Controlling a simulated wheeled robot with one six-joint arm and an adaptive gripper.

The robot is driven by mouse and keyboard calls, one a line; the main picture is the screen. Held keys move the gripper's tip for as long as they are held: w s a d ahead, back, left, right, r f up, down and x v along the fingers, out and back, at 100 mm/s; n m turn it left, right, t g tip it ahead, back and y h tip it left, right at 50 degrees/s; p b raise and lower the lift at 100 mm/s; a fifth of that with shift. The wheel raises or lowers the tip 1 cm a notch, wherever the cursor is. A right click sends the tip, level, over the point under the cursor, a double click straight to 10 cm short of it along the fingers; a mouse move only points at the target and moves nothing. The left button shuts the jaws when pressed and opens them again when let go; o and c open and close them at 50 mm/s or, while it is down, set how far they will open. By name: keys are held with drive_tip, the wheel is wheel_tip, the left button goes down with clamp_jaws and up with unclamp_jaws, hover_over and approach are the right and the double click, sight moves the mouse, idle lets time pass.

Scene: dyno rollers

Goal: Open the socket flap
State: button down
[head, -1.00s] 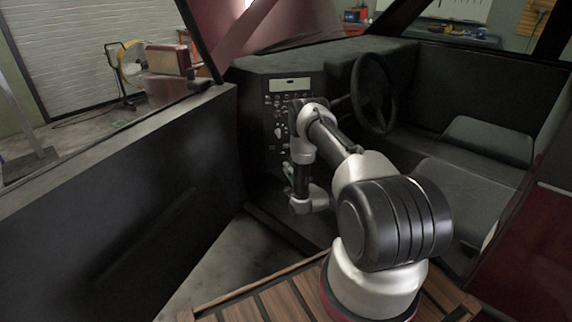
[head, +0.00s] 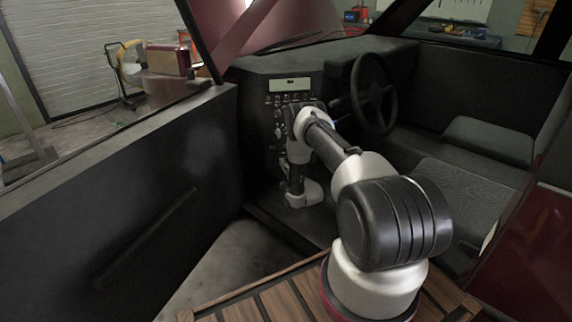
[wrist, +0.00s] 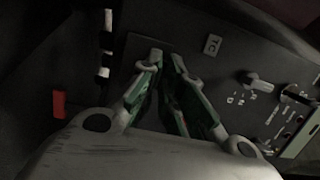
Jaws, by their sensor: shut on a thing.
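My gripper (wrist: 167,60) has its green-padded fingers drawn close together at the tips, against the dark dashboard panel (wrist: 232,60) in the wrist view. It is shut on a thin dark part, which I take to be the socket flap; the fingers hide most of it, and I cannot tell how far it is swung. A small pale symbol plate (wrist: 212,44) sits just right of the fingertips. In the head view my gripper is mostly hidden by my arm, low in front of the centre console (head: 262,110).
A grey knob (wrist: 257,82) and a switch panel (wrist: 295,122) lie right of the gripper in the wrist view. A red piece (wrist: 59,103) shows at the left. The steering wheel (head: 376,92), seat (head: 460,185) and open door (head: 130,200) surround my arm.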

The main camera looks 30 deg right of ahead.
drive_tip(key=shift+f, duration=0.15)
drive_tip(key=shift+s+a+f+n+t+y, duration=0.1)
drive_tip(key=shift+s+f+n+t, duration=0.3)
drive_tip(key=shift+t, duration=0.55)
drive_tip(key=shift+s+a+f+n+t+y, duration=0.15)
drive_tip(key=shift+f+t, duration=0.3)
drive_tip(key=shift+t, duration=0.45)
drive_tip(key=shift+s+f+n+t+y, duration=0.1)
drive_tip(key=shift+s+f+n+t, duration=0.25)
drive_tip(key=shift+t, duration=0.6)
drive_tip(key=shift+f, duration=0.15)
